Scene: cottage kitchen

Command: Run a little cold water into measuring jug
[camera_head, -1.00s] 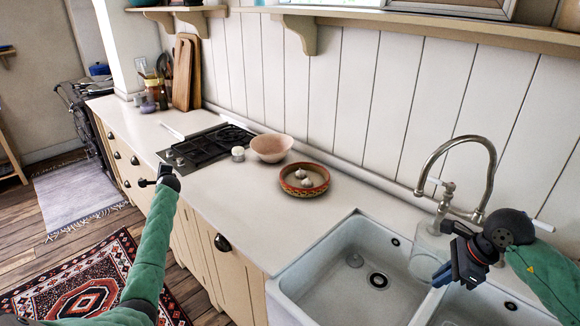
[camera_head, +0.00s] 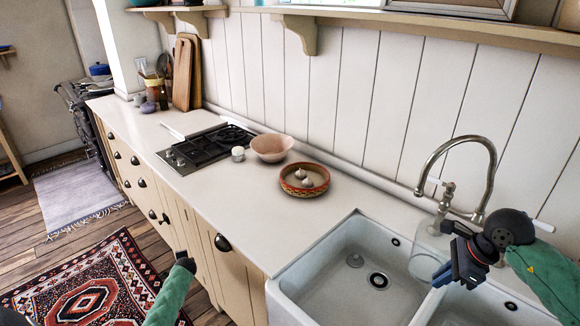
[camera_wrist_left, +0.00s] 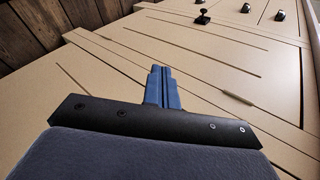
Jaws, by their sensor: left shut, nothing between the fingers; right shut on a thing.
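The clear measuring jug (camera_head: 424,262) is over the sink, by the divider between the basins. My right gripper (camera_head: 440,277) is shut on it; the fingers cover part of its side. The jug looks roughly upright, below the curved metal tap (camera_head: 490,160) in the picture. I cannot make out any water in it or a stream from the spout. A tap lever (camera_head: 447,190) shows beside the spout. My left gripper is shut and empty in the left wrist view (camera_wrist_left: 161,88), low in front of the cabinet fronts, away from the jug and tap.
The white double sink (camera_head: 300,283) is set in the pale counter (camera_head: 235,200). A patterned bowl with garlic (camera_head: 304,190), a pink bowl (camera_head: 271,158) and a black hob (camera_head: 206,150) stand to its left. Cabinet handles (camera_head: 222,242) stick out below the counter. The counter before the hob is clear.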

